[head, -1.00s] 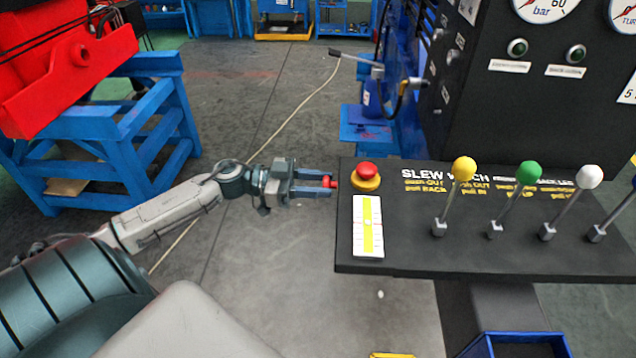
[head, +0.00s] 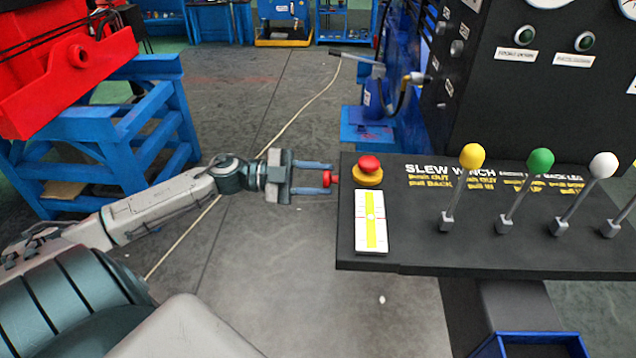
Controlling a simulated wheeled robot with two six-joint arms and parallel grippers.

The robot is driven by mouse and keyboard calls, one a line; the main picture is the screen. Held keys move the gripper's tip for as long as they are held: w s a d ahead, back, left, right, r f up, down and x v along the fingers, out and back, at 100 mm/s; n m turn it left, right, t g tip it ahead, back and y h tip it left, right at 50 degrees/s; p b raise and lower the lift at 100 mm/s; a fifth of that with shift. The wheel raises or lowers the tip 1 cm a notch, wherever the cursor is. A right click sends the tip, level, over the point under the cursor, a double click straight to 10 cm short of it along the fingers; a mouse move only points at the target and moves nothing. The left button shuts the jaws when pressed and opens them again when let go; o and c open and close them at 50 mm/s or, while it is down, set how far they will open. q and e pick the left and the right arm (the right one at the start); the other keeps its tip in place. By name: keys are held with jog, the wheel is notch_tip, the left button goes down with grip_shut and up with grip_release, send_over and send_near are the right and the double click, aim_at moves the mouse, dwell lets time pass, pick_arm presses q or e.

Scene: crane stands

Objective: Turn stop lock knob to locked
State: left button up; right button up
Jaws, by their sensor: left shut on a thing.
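The stop lock knob (head: 327,179) is a small red knob at the left side of the black control panel (head: 400,252). My left gripper (head: 325,181) comes in from the left, level with the panel's side, and is shut on this red knob, with one finger on each side of it. Which way the knob is turned cannot be made out. A red mushroom stop button (head: 369,164) on a yellow base sits on the panel top, just right of the gripper. My right gripper is not in view.
Levers with yellow (head: 472,156), green (head: 540,161) and white (head: 603,165) balls stand on the panel. A white and yellow level plate (head: 371,222) lies below the stop button. A blue stand (head: 120,140) with a red block is at left. The floor between is clear.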

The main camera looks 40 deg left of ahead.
pick_arm(q)
jog(key=shift+m+b, duration=1.05)
jog(key=shift+m, duration=3.75)
jog(key=o, duration=1)
